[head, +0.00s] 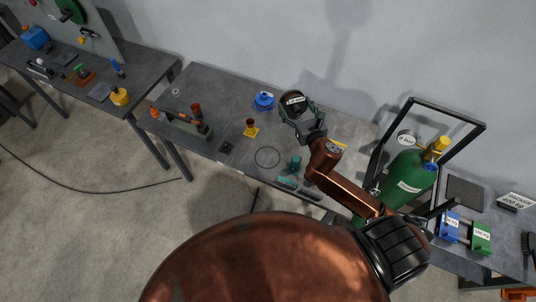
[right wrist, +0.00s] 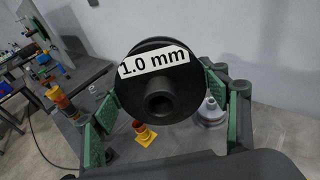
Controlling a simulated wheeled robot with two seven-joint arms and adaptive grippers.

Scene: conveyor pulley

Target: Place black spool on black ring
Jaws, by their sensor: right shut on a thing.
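The black spool (right wrist: 155,78) carries a white "1.0 mm" label and fills the middle of the right wrist view. My right gripper (right wrist: 158,100) is shut on it, with green finger pads at both sides. In the head view the spool (head: 293,98) is held by my right gripper (head: 297,112) above the back part of the grey table. A thin black ring (head: 267,157) lies flat on the table, nearer to me and left of the gripper. Nothing is seen on it. My left gripper is not in view.
A blue spool (head: 264,100) stands left of the held spool. A yellow piece (head: 251,129) stands between it and the ring. Teal tools (head: 290,180) lie right of the ring. A green gas cylinder (head: 408,178) and black frame (head: 450,112) stand at the right.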

